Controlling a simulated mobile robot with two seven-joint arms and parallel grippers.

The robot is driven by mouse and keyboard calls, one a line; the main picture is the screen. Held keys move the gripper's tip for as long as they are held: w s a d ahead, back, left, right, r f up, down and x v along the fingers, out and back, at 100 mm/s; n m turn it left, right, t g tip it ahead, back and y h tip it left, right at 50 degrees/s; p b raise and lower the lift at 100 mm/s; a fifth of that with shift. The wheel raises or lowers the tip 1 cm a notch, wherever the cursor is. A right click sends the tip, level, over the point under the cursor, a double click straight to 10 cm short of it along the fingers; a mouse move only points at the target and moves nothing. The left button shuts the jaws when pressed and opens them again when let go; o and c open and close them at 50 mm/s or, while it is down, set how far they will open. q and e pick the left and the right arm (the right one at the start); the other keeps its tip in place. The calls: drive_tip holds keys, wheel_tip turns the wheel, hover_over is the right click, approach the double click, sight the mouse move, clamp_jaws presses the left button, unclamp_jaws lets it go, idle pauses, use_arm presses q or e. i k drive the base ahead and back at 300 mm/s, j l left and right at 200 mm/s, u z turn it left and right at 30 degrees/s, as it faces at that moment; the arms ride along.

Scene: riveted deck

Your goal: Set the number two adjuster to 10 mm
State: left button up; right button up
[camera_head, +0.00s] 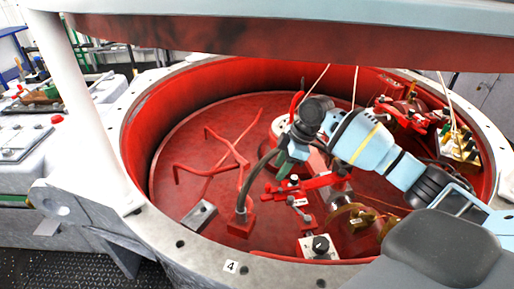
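A red round vessel (135,135) with a pale riveted rim fills the middle. My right arm reaches over it from the right. My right gripper (284,165) points down near the vessel's centre, over small red fittings; its fingertips are small and partly hidden, so I cannot tell whether it holds anything. Below it is a red lever-like fitting (316,183) with small white labels. A pale block with a black knob (320,244) sits at the near inner edge. The labels are too small to read, so I cannot tell which fitting is the number two adjuster. My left gripper is out of view.
A red bent-rod cross handle (236,150) stands left of my gripper. A grey metal block (199,215) lies on the vessel floor. Brass-coloured parts (352,217) are at the right. A large lid (290,35) overhangs the far side. A label reading 4 (231,267) is on the near rim.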

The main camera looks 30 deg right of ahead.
sight(320, 246)
drive_tip(key=k, duration=1.5)
